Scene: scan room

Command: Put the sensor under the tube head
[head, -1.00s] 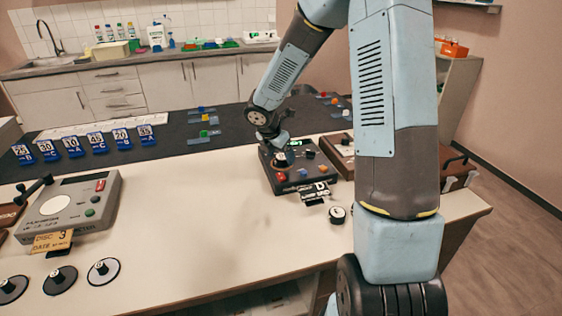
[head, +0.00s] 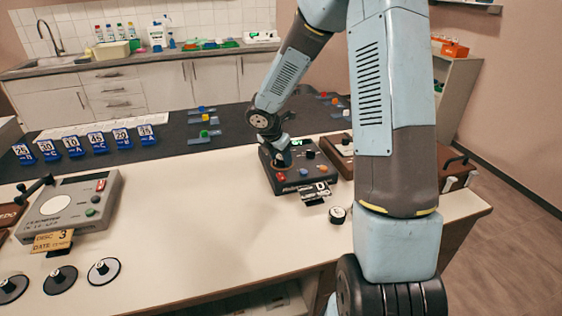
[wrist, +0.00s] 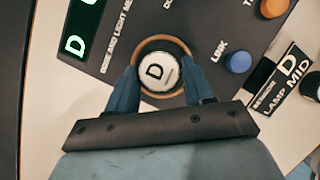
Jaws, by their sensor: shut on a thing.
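My gripper (wrist: 160,78) points down over the dark control box (head: 311,184). In the wrist view, its two blue fingers are shut on a round white-topped piece marked D (wrist: 157,72). That piece sits within an orange-brown ring (wrist: 135,60) on the box's panel. In the head view my gripper (head: 281,158) hides the piece. I cannot tell for certain whether this piece is the sensor. No tube head can be made out in these views.
A green display (wrist: 80,25), blue LINK button (wrist: 238,62) and orange button (wrist: 273,7) surround my gripper. A D card (head: 315,192) and small round piece (head: 337,214) are in front. A grey device (head: 72,206) stands left; the bench middle is clear.

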